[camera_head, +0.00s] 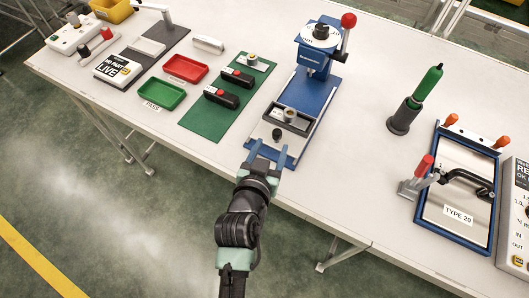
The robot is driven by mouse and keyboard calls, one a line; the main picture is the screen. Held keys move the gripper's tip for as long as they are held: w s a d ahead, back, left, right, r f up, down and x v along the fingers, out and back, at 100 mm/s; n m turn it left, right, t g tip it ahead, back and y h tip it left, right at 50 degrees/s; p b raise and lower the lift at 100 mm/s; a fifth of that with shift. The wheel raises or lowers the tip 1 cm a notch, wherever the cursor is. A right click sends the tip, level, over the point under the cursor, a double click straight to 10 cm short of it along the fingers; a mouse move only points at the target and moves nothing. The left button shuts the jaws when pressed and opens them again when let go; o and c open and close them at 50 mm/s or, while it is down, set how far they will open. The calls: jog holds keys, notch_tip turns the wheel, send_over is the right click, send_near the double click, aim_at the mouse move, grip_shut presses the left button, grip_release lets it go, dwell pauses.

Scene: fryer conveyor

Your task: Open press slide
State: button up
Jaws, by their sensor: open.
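The blue press (318,45) stands on a blue base plate near the middle of the table, with a red-knobbed lever (348,20) at its upper right. The press slide (300,123), a dark tray with a small round metal part (291,114) in it, sits on the base plate in front of the press column. A dark round knob (277,134) stands at the front of the slide. My gripper (268,154) is open and empty over the front end of the base plate. Its two blue fingers point towards the knob, one to each side, with a small gap before it.
A green mat (210,122) with dark red-buttoned blocks lies left of the press. Red (186,68) and green (160,95) trays stand further left. A green-handled tool in a dark holder (404,116) and a blue-framed clamp fixture (428,217) stand right. Table between is clear.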

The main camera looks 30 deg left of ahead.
jog(key=v, duration=0.5)
jog(key=shift+s+r, duration=0.15)
jog(key=shift+s, duration=0.15)
jog(key=w+d+r+m+t, duration=0.1)
jog(key=w+d+r+t, duration=0.15)
jog(key=r, duration=0.75)
jog(key=w+d+r+t, duration=0.2)
jog(key=w+r, duration=0.2)
jog(key=r, duration=0.6)
jog(key=w+d+r+m+t, duration=0.1)
jog(key=w+d+r+t, duration=0.15)
jog(key=r, duration=0.75)
jog(key=s+d+r+t+h, duration=0.1)
jog(key=s+d+r+t, duration=0.1)
jog(key=r, duration=0.7)
jog(key=s+d+r+t, duration=0.2)
jog(key=s+r, duration=0.2)
jog(key=r, duration=0.6)
jog(key=s+d+r+t+h, duration=0.1)
jog(key=s+d+r+t, duration=0.2)
jog(key=r, duration=0.6)
jog(key=shift+s+r+h, duration=0.2)
jog(key=shift+s+h, duration=0.1)
jog(key=shift+s, duration=0.1)
jog(key=shift+f, duration=0.1)
